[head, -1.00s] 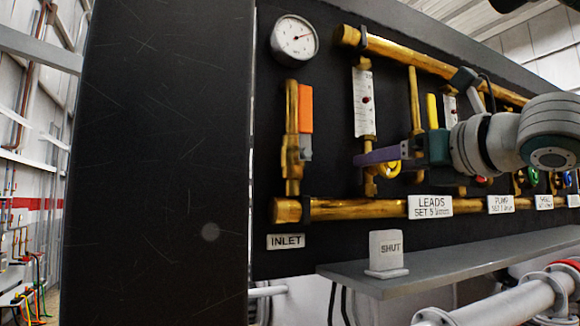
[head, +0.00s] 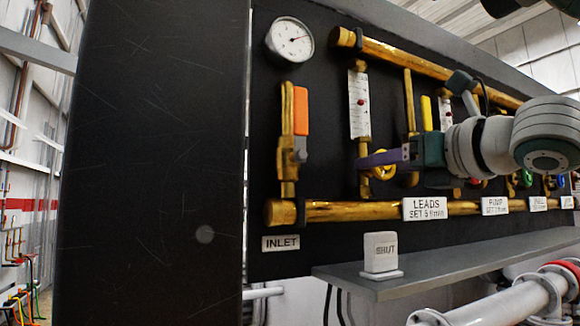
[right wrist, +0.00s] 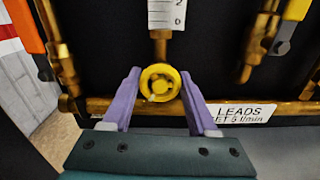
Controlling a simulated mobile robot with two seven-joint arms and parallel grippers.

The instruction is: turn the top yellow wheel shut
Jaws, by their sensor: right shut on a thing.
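The yellow wheel (head: 383,165) sits below the flow tube with the white scale, above the LEADS label. It also shows face-on in the right wrist view (right wrist: 160,83), between the two purple fingers. My right gripper (head: 384,159) reaches in from the right and is shut on the wheel, one finger at each side of it. In the head view a finger hides part of the wheel. Its turn position cannot be told. My left gripper is not in view.
A brass pipe (head: 350,210) runs below the wheel, with the LEADS label (head: 425,208) on it. An orange-handled valve (head: 301,111) and a gauge (head: 290,39) are to the left. A SHUT sign (head: 380,252) stands on the grey shelf (head: 450,262).

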